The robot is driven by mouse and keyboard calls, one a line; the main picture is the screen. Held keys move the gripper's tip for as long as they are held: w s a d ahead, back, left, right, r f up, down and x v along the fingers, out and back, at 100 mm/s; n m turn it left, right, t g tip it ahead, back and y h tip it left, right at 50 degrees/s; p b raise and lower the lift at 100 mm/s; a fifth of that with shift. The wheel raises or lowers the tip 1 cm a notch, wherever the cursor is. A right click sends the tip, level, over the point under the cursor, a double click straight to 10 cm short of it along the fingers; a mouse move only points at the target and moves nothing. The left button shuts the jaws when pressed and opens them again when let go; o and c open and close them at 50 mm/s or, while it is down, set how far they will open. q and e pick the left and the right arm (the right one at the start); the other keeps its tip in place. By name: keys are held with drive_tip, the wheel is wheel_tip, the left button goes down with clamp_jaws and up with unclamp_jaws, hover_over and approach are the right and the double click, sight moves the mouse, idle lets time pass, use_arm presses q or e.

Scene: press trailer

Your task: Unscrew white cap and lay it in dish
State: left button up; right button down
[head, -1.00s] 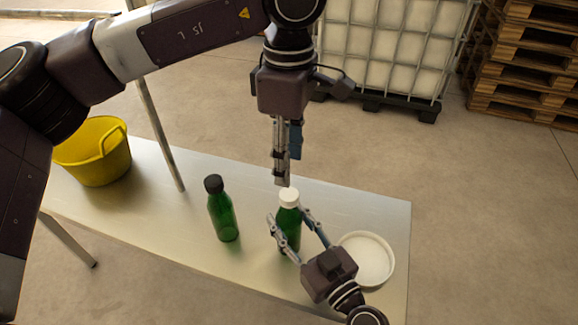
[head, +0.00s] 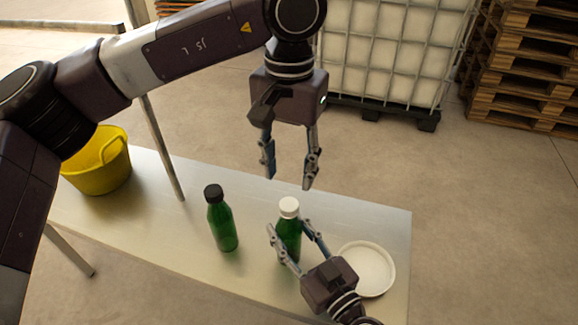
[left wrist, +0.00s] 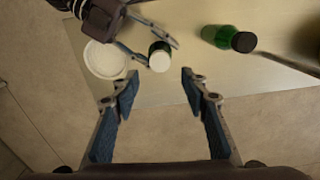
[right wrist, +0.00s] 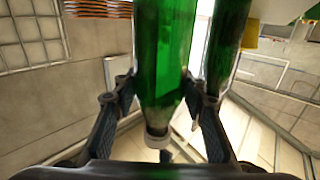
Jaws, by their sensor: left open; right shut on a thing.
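The green bottle with the white cap (head: 289,207) stands upright on the table. Its cap is on its neck, and it also shows in the left wrist view (left wrist: 160,61). My right gripper (head: 287,243) is shut on this green bottle (right wrist: 165,60), around its body below the cap. My left gripper (head: 289,181) is open and empty above the white cap, pointing down; its spread fingers show in the left wrist view (left wrist: 161,78). The white dish (head: 367,268) lies on the table to the right of the bottle and looks empty.
A second green bottle with a black cap (head: 221,217) stands left of the white-capped one. A yellow bucket (head: 97,165) is at the table's left end. A metal post (head: 160,150) rises behind the table (head: 180,250). Stacked pallets (head: 525,75) and a caged tank (head: 385,50) stand behind.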

sight(289, 204)
use_arm(q)
drive_tip(key=m, duration=0.3)
drive_tip(key=shift+f+m, duration=0.25)
drive_tip(key=shift+m, duration=0.05)
wheel_tip(289, 204, down, 8)
drive_tip(key=shift+r, duration=0.25)
drive_tip(key=shift+c, duration=0.3)
